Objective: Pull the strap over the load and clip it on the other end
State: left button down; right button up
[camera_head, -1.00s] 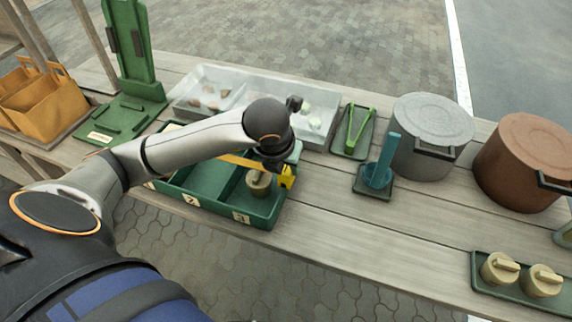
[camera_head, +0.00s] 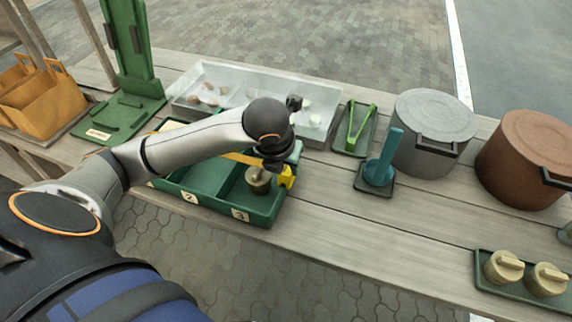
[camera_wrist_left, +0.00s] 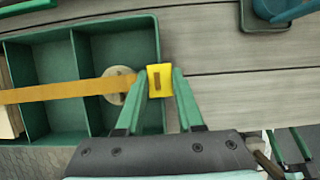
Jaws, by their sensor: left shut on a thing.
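The green tray (camera_head: 212,212) with compartments stands at the table's front edge. A tan knobbed weight (camera_head: 258,184) sits in its right compartment. The orange strap (camera_wrist_left: 60,92) runs flat across the tray and over the weight in the left wrist view; part of it shows in the head view (camera_head: 240,157). Its yellow clip (camera_wrist_left: 160,80) is between the green fingers of my left gripper (camera_wrist_left: 160,90), which is shut on it just at the tray's right wall. The clip also shows in the head view (camera_head: 287,177). My right gripper is out of view.
Behind the tray is a clear bin (camera_head: 215,82) with small pieces. To the right are green tongs (camera_head: 352,130) on a tray, a blue upright holder (camera_head: 380,172), a grey pot (camera_head: 432,140) and a brown pot (camera_head: 525,165). Table space right of the green tray is bare.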

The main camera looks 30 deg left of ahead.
aim_at(286, 169)
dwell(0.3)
pick_arm(q)
grip_release()
dwell(0.6)
jog(key=shift+r, duration=0.1)
jog(key=shift+r+p, duration=1.9)
jog(key=shift+r, duration=1.05)
